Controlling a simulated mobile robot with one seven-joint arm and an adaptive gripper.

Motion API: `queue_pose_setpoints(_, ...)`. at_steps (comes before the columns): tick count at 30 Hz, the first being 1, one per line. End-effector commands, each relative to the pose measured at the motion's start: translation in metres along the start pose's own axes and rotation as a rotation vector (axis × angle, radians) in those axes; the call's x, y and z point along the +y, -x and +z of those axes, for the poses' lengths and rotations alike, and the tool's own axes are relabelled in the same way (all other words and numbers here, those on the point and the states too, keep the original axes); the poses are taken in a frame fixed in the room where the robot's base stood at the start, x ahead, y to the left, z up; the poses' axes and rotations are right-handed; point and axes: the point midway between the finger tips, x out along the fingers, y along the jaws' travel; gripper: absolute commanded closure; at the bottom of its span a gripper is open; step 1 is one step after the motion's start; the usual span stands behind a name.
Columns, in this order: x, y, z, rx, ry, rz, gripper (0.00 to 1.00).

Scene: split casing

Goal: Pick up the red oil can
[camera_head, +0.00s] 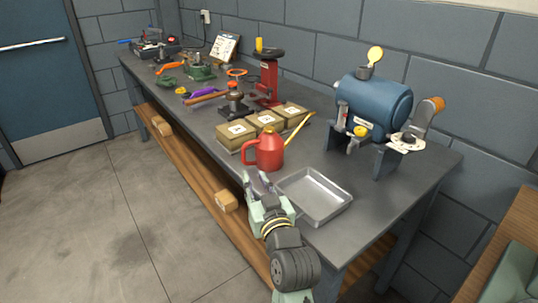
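The red oil can (269,152) stands upright on the grey workbench, with a yellow spout pointing up and to the right and a red handle on its left side. My gripper (257,176) is just in front of and below the can in the picture, at the bench's front edge. The fingers point toward the can. Whether they touch it, and how far apart they are, is too small to tell.
A metal tray (338,211) lies right of my gripper. Several boxes (236,134) stand behind the can. A blue machine (374,104) stands to the right, and a red press (268,80) farther back. The workbench (412,176) has a lower wooden shelf (190,178).

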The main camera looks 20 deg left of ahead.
Motion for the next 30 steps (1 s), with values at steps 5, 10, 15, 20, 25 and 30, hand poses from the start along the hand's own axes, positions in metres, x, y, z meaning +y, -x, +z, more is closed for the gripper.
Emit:
queue_pose_setpoints(5, -0.001, -0.011, 0.006, 0.006, 0.003, 0.000, 0.77)
queue_pose_setpoints(10, -0.001, -0.025, -0.002, 0.003, -0.003, 0.005, 0.77)
queue_pose_setpoints(15, 0.000, -0.044, -0.002, 0.002, -0.004, 0.006, 0.77)
queue_pose_setpoints(20, 0.000, -0.055, -0.002, 0.002, -0.003, 0.006, 0.77)
queue_pose_setpoints(25, -0.001, -0.084, -0.002, 0.001, -0.002, 0.005, 0.77)
queue_pose_setpoints(30, 0.000, -0.103, -0.002, 0.003, -0.002, 0.005, 0.77)
